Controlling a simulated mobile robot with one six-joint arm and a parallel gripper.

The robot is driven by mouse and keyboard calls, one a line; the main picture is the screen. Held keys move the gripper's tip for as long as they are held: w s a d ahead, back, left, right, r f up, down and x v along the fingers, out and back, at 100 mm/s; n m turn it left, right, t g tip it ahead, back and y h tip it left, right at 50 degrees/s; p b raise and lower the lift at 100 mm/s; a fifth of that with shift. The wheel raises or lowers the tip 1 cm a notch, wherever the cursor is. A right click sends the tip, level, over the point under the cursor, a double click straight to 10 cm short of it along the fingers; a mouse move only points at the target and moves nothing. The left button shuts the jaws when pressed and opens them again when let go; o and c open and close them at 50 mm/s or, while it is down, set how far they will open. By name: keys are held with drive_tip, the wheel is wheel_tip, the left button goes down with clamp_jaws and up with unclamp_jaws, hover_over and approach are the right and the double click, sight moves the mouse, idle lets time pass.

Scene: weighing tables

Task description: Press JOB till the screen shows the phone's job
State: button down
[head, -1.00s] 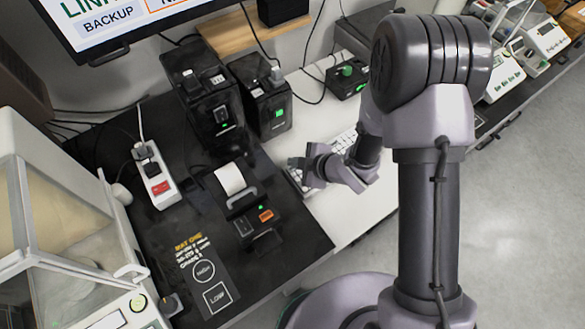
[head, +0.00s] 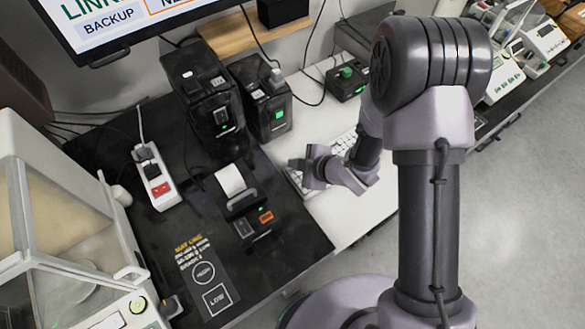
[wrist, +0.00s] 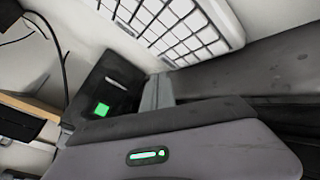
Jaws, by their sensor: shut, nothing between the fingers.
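The screen (head: 130,28) is cut off at the top left of the head view. Its visible part shows pieces of words, among them "BACKUP" in a box and an orange-framed box beside it. I cannot make out a button marked JOB, and I see no phone. My gripper (head: 296,171) is shut and empty, above the left end of the white keyboard (head: 345,143).
Two black units (head: 211,104) stand left of my gripper, with a label printer (head: 231,180) in front. A small box with a green knob (head: 346,72) is behind the keyboard. A power strip (head: 155,180) and a glass-sided balance (head: 60,240) are at left.

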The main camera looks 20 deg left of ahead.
drive_tip(key=shift+f, duration=0.1)
idle(0.7)
drive_tip(key=shift+f+b, duration=0.35)
drive_tip(key=shift+b, duration=0.2)
drive_tip(key=shift+f+b, duration=0.35)
drive_tip(key=shift+b, duration=0.05)
idle(0.4)
drive_tip(key=shift+r, duration=0.15)
drive_tip(key=shift+r+p, duration=0.5)
drive_tip(key=shift+r, duration=0.15)
wheel_tip(320, 180, up, 5)
drive_tip(key=p, duration=0.3)
drive_tip(key=shift+p, duration=0.3)
idle(0.5)
